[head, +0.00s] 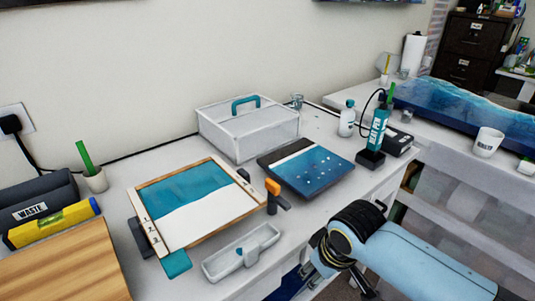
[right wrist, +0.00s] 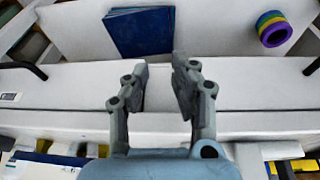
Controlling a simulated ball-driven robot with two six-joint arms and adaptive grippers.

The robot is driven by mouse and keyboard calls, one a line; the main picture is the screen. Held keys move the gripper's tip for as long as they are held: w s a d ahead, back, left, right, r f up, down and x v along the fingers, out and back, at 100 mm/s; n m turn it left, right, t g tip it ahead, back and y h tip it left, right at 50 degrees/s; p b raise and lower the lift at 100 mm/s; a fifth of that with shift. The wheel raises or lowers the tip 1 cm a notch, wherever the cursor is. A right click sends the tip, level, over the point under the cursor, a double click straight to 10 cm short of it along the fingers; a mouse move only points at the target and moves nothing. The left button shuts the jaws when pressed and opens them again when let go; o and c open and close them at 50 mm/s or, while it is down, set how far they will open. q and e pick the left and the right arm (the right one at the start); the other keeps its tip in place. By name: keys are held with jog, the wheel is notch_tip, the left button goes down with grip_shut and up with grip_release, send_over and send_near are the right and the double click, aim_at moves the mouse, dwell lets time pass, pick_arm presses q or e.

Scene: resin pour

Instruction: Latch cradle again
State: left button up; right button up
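A wood-framed panel (head: 190,205) with a teal and white surface lies slightly tilted on the bench, on what looks like the cradle; dark supports (head: 141,238) show at its left edge. An orange-topped dark lever (head: 274,192) stands upright at its right edge. It looks like the latch, but I cannot tell whether it is engaged. My right gripper (head: 325,252) is low at the bench's front edge, right of the lever and apart from it. In the right wrist view its two fingers (right wrist: 160,85) are apart with nothing between them. My left gripper is not in view.
A pale tray (head: 240,255) lies in front of the lever. A dark blue panel (head: 306,170) lies behind it, with a lidded white box (head: 248,130) farther back. The right wrist view shows a tape roll (right wrist: 273,28).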

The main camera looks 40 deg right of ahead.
jog(key=w+r+p, duration=0.2)
jog(key=w+r, duration=0.1)
jog(key=r, duration=0.5)
jog(key=w+r+p, duration=0.1)
jog(key=w+r, duration=0.1)
jog(key=r, duration=0.6)
jog(key=t+y+p, duration=0.1)
send_near(273, 183)
pick_arm(q)
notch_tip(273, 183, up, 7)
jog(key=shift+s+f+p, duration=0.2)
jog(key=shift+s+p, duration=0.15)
jog(key=shift+p, duration=0.05)
pick_arm(e)
jog(key=x, duration=0.9)
jog(key=shift+w+f, duration=0.15)
jog(key=shift+c, duration=0.4)
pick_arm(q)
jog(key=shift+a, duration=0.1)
pick_arm(e)
grip_shut()
